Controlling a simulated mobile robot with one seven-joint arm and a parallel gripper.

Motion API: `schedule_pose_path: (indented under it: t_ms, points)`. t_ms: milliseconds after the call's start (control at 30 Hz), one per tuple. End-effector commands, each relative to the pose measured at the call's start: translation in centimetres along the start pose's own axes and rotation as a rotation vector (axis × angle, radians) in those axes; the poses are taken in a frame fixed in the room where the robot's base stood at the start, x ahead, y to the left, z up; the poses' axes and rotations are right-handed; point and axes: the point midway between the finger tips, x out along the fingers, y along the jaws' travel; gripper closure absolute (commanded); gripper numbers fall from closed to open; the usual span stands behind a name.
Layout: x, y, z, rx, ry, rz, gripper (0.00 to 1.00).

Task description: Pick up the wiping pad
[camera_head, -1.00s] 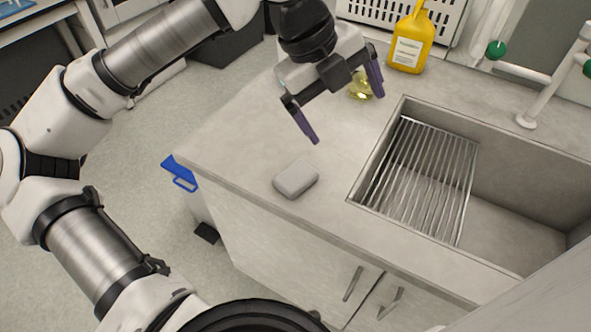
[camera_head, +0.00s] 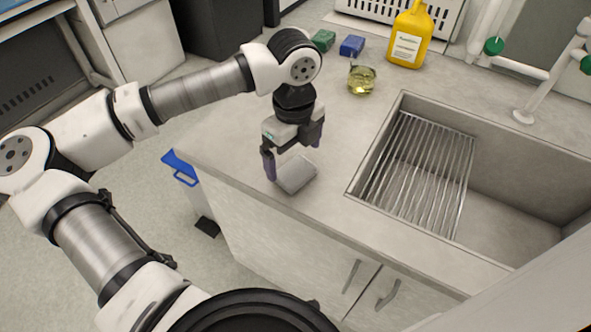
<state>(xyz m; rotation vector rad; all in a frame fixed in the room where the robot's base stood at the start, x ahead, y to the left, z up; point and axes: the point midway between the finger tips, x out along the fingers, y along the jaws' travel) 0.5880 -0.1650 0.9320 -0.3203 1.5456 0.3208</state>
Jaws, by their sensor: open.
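The wiping pad is a light grey rounded block (camera_head: 297,176) lying flat on the counter, left of the sink. My gripper (camera_head: 292,157) points down over it with its two purple fingers spread. The left finger is beside the pad's left side, low near the counter. The right finger is above and behind the pad's far right part. Whether either finger touches the pad cannot be told. The pad's far edge is partly hidden by my gripper.
The sink (camera_head: 352,190) with a wire rack (camera_head: 425,165) is to the right. A glass beaker with yellow liquid (camera_head: 361,80), a yellow bottle (camera_head: 409,38), a blue block (camera_head: 352,46) and a green block (camera_head: 323,40) stand behind. The counter's front edge is close to the pad.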

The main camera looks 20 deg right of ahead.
Motion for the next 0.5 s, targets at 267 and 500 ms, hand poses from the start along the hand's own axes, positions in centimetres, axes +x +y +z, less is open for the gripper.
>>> schedule_pose_path:
  t_ms: [267,500]
  points:
    - [3.6,-0.2,-0.2,0.001,0.004,0.0,0.0]
    - [4.3,-0.2,-0.2,0.001,0.001,0.0,0.0]
